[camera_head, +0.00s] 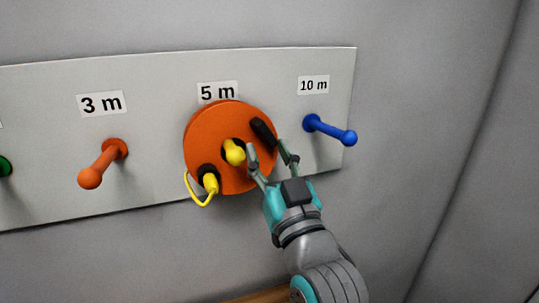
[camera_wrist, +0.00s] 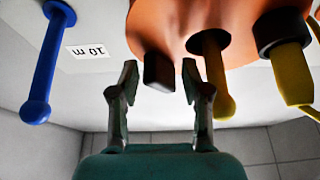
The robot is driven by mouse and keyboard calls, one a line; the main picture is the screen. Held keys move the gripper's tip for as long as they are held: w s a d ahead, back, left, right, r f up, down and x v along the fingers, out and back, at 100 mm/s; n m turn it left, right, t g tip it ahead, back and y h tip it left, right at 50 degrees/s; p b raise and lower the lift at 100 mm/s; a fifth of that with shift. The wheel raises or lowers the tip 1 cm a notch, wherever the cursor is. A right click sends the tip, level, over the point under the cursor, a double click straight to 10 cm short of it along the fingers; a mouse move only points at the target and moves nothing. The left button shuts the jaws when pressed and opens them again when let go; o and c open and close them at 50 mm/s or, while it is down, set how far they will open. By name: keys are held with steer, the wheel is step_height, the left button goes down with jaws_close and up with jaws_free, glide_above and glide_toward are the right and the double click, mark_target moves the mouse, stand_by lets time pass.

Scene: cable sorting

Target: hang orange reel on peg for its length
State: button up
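The orange reel (camera_head: 210,130) hangs on the yellow peg (camera_head: 234,152) under the "5 m" label (camera_head: 217,91), with the peg's knob coming through its centre hole. A black handle (camera_head: 262,131) sticks out of its face at the upper right. A yellow plug and cable (camera_head: 209,186) are at its lower left. My gripper (camera_head: 269,151) is open in front of the reel, its fingers apart either side of the handle's line. In the wrist view the handle (camera_wrist: 159,72) lies between and just beyond the open fingertips, apparently untouched.
A blue peg (camera_head: 330,130) under the "10 m" label (camera_head: 313,85) stands bare, close to the right of my gripper. An orange peg (camera_head: 103,164) under the "3 m" label (camera_head: 101,103) is bare too. A green peg (camera_head: 5,167) shows partly at the left edge of the board (camera_head: 155,190).

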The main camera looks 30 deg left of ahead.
steer(key=v, duration=1.2)
steer(key=s+d+f+m+t+h, duration=0.25)
steer(key=d+f+h, duration=0.25)
steer(key=d+f, duration=0.65)
steer(key=s+d+f+m+t+h, duration=0.1)
steer(key=d+f+m+h, duration=0.4)
steer(key=d+f, duration=0.7)
steer(key=s+d+f+g+h, duration=0.1)
steer(key=s+d+f+h, duration=0.1)
steer(key=s, duration=0.6)
steer(key=s+d+f+m+g+h, duration=0.1)
steer(key=s+d+f+h, duration=0.2)
steer(key=s+f, duration=0.3)
steer(key=s+d+f+m+g+h, duration=0.1)
steer(key=s+d+f, duration=0.3)
steer(key=s, duration=0.7)
steer(key=shift+s+d+f+h, duration=0.25)
steer(key=shift+f+h, duration=0.3)
steer(key=shift+h, duration=0.15)
